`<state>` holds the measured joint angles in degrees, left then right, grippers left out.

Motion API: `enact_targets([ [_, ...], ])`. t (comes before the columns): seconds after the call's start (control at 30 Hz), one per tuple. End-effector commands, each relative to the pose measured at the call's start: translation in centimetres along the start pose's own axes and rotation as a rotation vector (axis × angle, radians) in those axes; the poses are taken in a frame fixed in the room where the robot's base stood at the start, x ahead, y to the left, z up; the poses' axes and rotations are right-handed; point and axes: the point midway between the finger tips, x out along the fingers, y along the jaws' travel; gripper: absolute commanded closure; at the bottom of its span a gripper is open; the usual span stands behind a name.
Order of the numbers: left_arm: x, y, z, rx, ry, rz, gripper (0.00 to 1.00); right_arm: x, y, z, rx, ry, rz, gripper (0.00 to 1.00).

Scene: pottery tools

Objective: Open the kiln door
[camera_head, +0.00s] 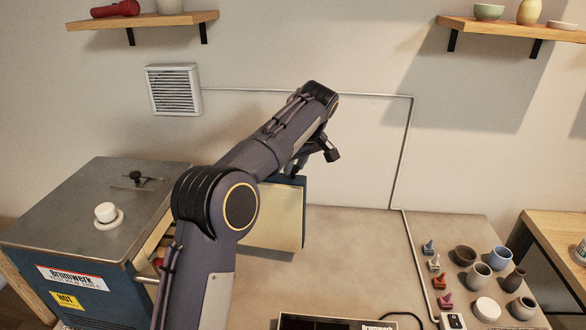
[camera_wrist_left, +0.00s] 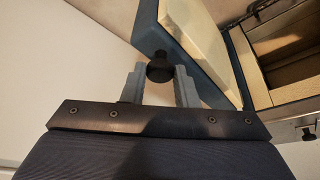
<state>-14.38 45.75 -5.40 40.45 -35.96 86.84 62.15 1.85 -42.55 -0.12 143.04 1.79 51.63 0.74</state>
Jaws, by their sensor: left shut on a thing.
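The kiln (camera_head: 80,220) is a blue box with a grey metal top at the left of the head view. Its door (camera_head: 278,218) stands swung out from the body, its cream inner lining showing, partly hidden by my left arm. In the left wrist view the door (camera_wrist_left: 205,45) is apart from the kiln's open chamber (camera_wrist_left: 285,50). My left gripper (camera_wrist_left: 160,76) is shut on the black door knob (camera_wrist_left: 159,68), one finger on each side. In the head view the left gripper (camera_head: 301,164) is at the door's upper edge, its fingers mostly hidden. My right gripper is not in view.
Several small pots (camera_head: 479,275) and coloured cones (camera_head: 438,283) stand at the right of the table (camera_head: 350,245). A dark controller box (camera_head: 325,322) with a cable lies at the front. Shelves hang above.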

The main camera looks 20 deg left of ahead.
Motion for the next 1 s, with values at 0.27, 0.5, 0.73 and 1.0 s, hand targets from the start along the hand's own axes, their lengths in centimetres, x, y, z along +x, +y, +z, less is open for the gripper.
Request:
enact_targets([
  [0.27, 0.16, 0.43, -0.46, -0.021, -0.001, -0.007, 1.00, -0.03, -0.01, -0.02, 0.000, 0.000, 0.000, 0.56],
  [0.5, 0.15, 0.41, -0.48, -0.022, -0.001, -0.007, 1.00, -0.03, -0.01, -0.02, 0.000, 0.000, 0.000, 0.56],
  [0.73, 0.16, 0.40, -0.47, -0.021, -0.001, -0.008, 0.54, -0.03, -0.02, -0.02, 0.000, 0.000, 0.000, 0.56],
  [1.0, 0.14, 0.39, -0.48, -0.021, -0.001, -0.008, 0.52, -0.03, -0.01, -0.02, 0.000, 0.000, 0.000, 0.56],
])
